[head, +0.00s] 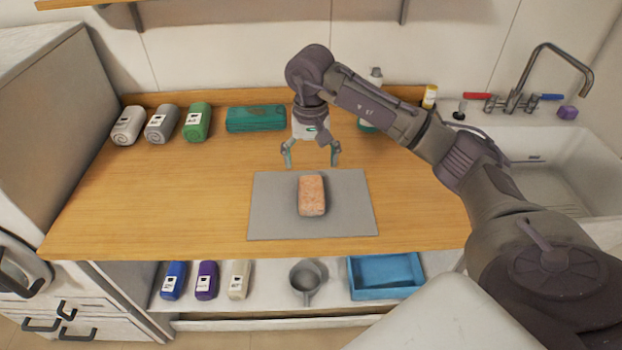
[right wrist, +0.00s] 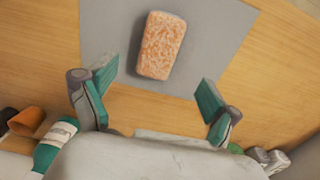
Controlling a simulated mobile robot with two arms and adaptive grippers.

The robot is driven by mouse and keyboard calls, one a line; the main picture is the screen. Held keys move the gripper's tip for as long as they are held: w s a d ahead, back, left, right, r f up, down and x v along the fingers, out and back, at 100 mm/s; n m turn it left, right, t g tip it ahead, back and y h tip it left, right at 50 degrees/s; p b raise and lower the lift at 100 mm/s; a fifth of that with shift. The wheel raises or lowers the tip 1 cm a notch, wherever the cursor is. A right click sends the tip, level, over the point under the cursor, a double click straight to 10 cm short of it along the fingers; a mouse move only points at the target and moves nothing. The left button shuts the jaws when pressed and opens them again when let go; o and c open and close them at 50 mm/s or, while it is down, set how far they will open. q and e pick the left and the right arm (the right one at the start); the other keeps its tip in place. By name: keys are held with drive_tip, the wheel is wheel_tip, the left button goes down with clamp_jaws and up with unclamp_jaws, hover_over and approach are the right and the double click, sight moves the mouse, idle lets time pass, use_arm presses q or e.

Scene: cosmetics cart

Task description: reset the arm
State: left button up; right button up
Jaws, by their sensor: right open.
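My right gripper (head: 312,158) hangs above the wooden counter (head: 190,205), just behind a grey mat (head: 272,222). Its two teal-padded fingers are spread and nothing is between them. It also shows open in the right wrist view (right wrist: 158,95). An orange-pink sponge-like block (head: 312,195) lies on the mat, apart from the fingers. The block shows beyond the fingertips in the right wrist view (right wrist: 161,46). My right arm reaches in from the right of the head view. My left gripper is not in view.
A bottle (head: 375,78) stands behind my right arm. A sink (head: 550,165) is at right. A lower shelf holds a grey pot (head: 306,280) and blue tray (head: 352,285). The counter's left front is clear.

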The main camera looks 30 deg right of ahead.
drive_tip(key=shift+r, duration=0.95)
